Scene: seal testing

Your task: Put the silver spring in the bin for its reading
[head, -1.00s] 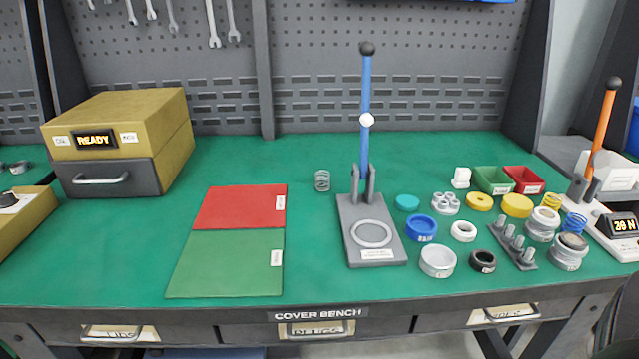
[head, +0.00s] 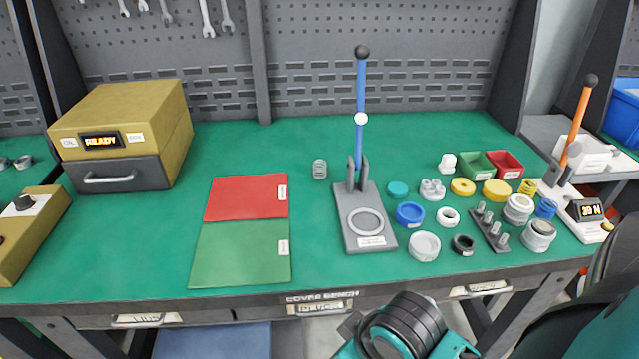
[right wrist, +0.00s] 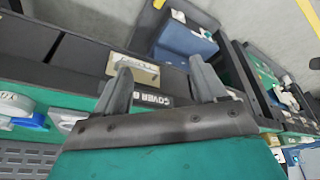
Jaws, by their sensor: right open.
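The silver spring (head: 319,169) stands on the green bench top, left of the blue-handled press. A green bin (head: 477,164) and a red bin (head: 505,164) stand side by side at the back right. The tester (head: 585,208) with the orange lever is at the far right; its display seems to read 39 N. My right arm reaches in at the bottom right of the head view, in front of the bench and well away from the spring. In the right wrist view my right gripper (right wrist: 160,82) is open with nothing between its fingers. My left gripper is out of view.
The blue-handled press (head: 365,222) stands mid-bench. Several rings, caps, and yellow and blue springs crowd the bench right of it. Red (head: 245,198) and green (head: 240,255) mats lie left. A yellow box (head: 125,130) marked READY stands farther left. The bench around the silver spring is clear.

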